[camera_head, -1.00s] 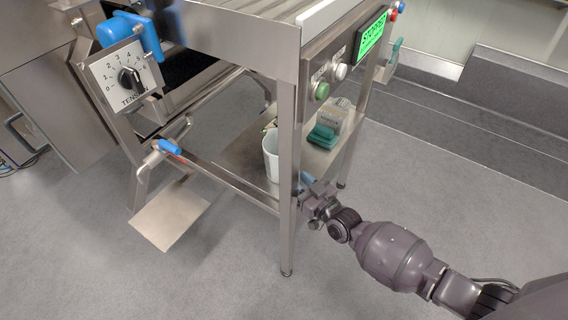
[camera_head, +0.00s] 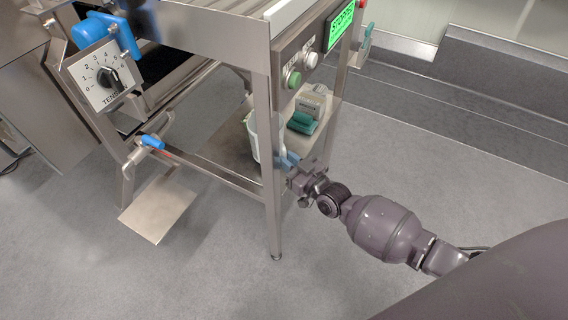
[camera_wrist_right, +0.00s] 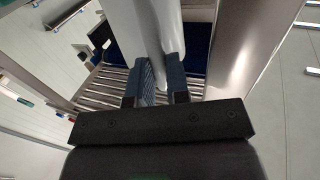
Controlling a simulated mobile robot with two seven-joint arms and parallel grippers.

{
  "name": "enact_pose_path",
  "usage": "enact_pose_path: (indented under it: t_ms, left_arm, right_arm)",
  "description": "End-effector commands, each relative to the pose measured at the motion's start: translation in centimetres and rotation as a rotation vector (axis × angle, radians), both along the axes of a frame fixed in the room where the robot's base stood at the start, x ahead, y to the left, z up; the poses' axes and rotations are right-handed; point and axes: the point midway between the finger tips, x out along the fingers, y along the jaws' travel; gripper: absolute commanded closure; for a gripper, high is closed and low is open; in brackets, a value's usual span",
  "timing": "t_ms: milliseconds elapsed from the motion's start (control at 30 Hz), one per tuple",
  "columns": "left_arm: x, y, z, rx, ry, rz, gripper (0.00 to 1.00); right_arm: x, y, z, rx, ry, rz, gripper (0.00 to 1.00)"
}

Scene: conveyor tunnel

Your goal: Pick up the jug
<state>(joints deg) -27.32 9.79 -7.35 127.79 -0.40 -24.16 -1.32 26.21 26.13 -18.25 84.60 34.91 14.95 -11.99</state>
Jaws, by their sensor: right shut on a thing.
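The jug (camera_head: 254,141) is pale and open-topped. It is at the lower shelf, partly hidden behind the steel front leg of the conveyor frame. My right gripper (camera_head: 288,162) reaches in from the right, beside that leg, with its fingers at the jug's right side. In the right wrist view the blue-padded right gripper (camera_wrist_right: 160,82) is shut on a pale upright part of the jug (camera_wrist_right: 131,32), seemingly its handle. I cannot tell whether the jug's base is clear of the shelf. My left gripper is not in view.
The steel leg (camera_head: 270,200) stands close to my right gripper. A green item (camera_head: 302,123) and a grey box (camera_head: 313,100) sit on the shelf (camera_head: 225,155) behind the jug. The control panel (camera_head: 312,55) overhangs above. The floor at the right is clear.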

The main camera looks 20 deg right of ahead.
Motion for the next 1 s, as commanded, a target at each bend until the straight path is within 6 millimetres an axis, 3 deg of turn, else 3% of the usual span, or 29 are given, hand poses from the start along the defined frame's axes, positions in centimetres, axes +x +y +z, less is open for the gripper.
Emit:
enact_pose_path:
  t_ms: [500,733,1000]
  left_arm:
    - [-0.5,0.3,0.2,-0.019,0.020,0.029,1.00]
    - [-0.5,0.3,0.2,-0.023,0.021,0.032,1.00]
    - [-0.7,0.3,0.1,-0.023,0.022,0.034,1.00]
  right_arm:
    - [-10.0,-7.7,-0.4,-0.004,0.006,0.001,1.00]
    - [-12.3,-9.5,-0.4,-0.003,0.006,0.001,1.00]
    - [-13.0,-9.9,-0.5,-0.001,0.006,0.001,1.00]
